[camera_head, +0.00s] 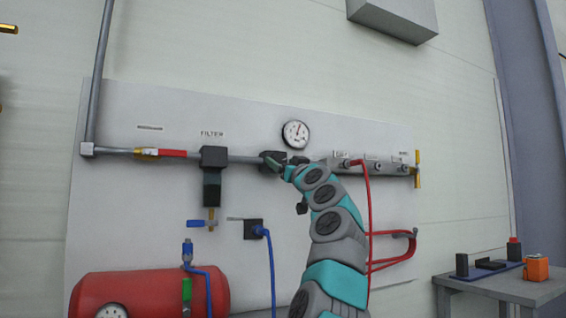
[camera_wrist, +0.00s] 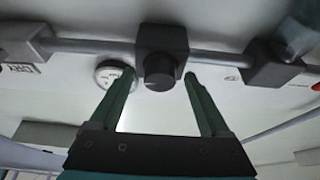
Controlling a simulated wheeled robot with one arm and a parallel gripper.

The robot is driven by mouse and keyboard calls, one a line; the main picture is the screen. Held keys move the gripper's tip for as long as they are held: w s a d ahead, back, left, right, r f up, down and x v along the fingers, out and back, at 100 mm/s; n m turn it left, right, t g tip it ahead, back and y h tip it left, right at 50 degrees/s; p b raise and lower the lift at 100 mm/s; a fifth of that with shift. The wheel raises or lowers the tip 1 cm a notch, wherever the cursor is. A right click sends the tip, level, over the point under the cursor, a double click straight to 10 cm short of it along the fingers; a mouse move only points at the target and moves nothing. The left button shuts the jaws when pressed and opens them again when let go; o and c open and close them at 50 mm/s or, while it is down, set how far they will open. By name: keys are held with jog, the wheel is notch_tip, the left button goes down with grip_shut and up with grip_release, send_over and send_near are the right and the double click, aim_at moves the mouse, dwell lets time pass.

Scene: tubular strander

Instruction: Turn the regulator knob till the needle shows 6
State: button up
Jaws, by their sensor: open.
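The pressure gauge (camera_head: 296,134) is a white round dial with a dark rim on the panel above the pipe. Its needle is too small to read. In the wrist view the gauge (camera_wrist: 108,73) is at the left, partly behind one finger. The regulator is a dark block (camera_head: 270,158) on the pipe, partly covered by my gripper (camera_head: 287,168). Its round black knob (camera_wrist: 158,71) points toward the wrist camera. My gripper (camera_wrist: 160,77) is open, with one green finger on each side of the knob in the picture. I see no clear contact.
The filter (camera_head: 212,170) hangs left of the regulator. A manifold (camera_head: 375,166) with red hoses is to the right. A red tank (camera_head: 150,292) stands lower left, and a bench (camera_head: 500,285) with small parts is lower right. A blue hose hangs below the pipe.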

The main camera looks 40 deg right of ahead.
aim_at(281, 163)
grip_shut()
dwell(0.5)
jog(key=shift+m+h, duration=0.4)
jog(key=shift+m, duration=0.3)
grip_release()
jog(key=shift+a+b, duration=0.1)
jog(key=shift+b, duration=0.2)
jog(key=b+v, duration=0.2)
jog(key=v, duration=0.1)
jog(key=shift+f+b, duration=0.15)
jog(key=shift+b, duration=0.2)
jog(key=shift+r+b+v, duration=0.1)
jog(key=shift+b+v, duration=0.5)
jog(key=shift+v, duration=0.55)
jog(key=shift+r+b+v, duration=0.15)
jog(key=shift+b+v, duration=0.45)
jog(key=shift+v, duration=0.6)
